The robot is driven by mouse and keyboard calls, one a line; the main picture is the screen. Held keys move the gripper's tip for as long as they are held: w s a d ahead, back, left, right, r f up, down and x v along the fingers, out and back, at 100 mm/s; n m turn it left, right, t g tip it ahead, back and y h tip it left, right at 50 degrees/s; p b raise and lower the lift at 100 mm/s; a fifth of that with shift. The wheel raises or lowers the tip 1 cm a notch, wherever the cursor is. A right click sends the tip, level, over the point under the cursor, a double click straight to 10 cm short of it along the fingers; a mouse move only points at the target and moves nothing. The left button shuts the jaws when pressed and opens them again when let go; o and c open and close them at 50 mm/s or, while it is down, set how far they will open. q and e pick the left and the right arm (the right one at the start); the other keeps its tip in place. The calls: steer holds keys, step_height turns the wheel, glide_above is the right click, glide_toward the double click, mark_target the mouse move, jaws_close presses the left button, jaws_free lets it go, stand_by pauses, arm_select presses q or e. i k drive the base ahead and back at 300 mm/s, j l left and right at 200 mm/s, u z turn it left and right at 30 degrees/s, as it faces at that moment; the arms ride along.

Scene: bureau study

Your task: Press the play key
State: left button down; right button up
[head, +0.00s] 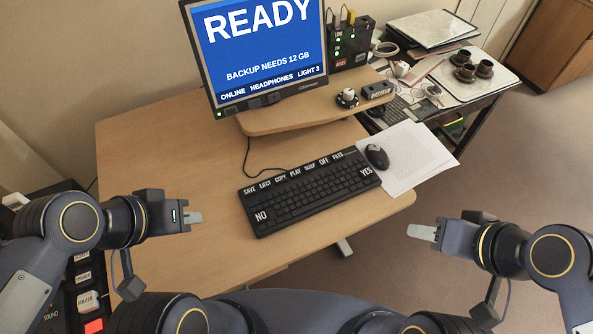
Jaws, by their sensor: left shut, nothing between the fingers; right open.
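A black keyboard (310,193) lies on the wooden desk, with a row of labelled keys along its far edge: SAVE, EJECT, COPY, PLAY, SLEEP, OFF and FILES. The PLAY key (295,171) is near the middle of that row. The monitor (258,50) shows READY and "BACKUP NEEDS 12 GB". My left gripper (195,217) is shut and empty, left of the keyboard and apart from it. My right gripper (420,232) is open and empty, right of the desk's near right corner.
A mouse (377,157) sits on papers (418,163) right of the keyboard. A raised shelf (270,123) holds small items behind it. A black box with green lights (350,42) stands by the monitor. The desk (150,160) is bare left of the keyboard. A labelled panel (88,300) is at lower left.

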mark_target(294, 173)
steer(key=i+l+u, duration=0.1)
steer(key=l+u, duration=0.25)
steer(key=i+l+u, duration=0.1)
steer(key=l+u, duration=0.55)
